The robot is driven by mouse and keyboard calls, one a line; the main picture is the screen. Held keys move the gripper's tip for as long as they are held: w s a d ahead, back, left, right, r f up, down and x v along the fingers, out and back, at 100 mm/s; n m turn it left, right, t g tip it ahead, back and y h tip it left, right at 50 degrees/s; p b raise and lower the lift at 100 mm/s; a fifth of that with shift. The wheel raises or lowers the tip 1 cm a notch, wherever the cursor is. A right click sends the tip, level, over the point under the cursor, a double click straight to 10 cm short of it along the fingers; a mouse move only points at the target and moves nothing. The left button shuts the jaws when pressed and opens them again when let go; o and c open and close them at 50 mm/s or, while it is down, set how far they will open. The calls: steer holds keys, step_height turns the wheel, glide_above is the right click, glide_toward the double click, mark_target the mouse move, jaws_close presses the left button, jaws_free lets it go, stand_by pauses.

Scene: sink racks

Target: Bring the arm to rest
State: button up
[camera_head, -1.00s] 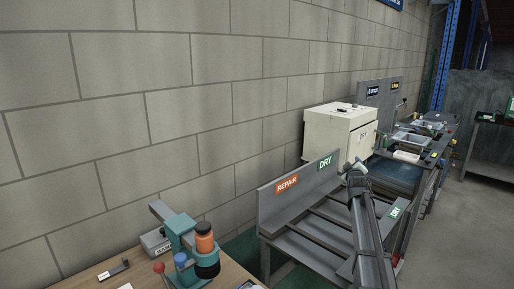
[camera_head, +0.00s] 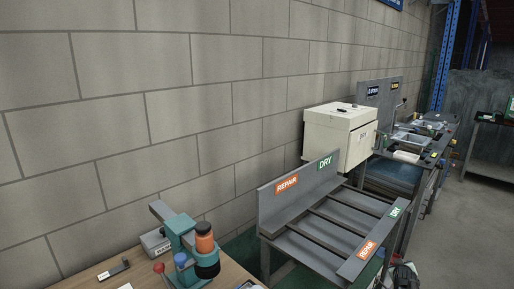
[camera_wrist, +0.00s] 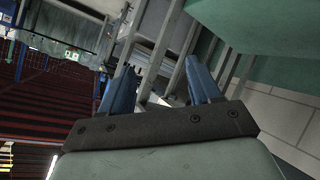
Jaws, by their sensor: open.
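My gripper (camera_wrist: 160,72) shows in the wrist view with its two blue fingers spread apart. Nothing is held between them. Behind the fingers are grey metal bars and a small pale object, partly hidden. In the head view the arm no longer stands over the rack. A small dark and grey shape (camera_head: 405,275) shows at the bottom edge, and I cannot tell whether it is part of my arm. The grey slatted rack (camera_head: 325,222) carries REPAIR and DRY labels, and its slats look empty.
A wooden bench (camera_head: 95,278) with a teal press (camera_head: 182,238) stands at the lower left. A cream cabinet (camera_head: 338,135) stands behind the rack, with a sink counter (camera_head: 420,140) farther back. The floor (camera_head: 465,235) at the right is clear.

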steer(key=s+a+f+m+g+y, duration=0.2)
steer(key=s+a+f+y, duration=0.1)
steer(key=s+a+f, duration=0.8)
steer(key=s+a+f+m+g+y, duration=0.1)
steer(key=s+a+f+g+y, duration=0.2)
steer(key=s+a+f, duration=0.7)
steer(key=s+a+f+g+y, duration=0.2)
steer(key=s+a+f+g, duration=0.1)
steer(key=s+a+f, duration=0.45)
steer(key=s+a+n+g+h, duration=0.1)
steer(key=s+a+g, duration=0.3)
steer(key=s, duration=0.8)
steer(key=s+a+n+g+h, duration=0.1)
steer(key=s+a+g, duration=0.4)
steer(key=s+a, duration=0.4)
steer(key=s, duration=0.3)
steer(key=shift+s+f, duration=0.25)
steer(key=shift+s, duration=0.15)
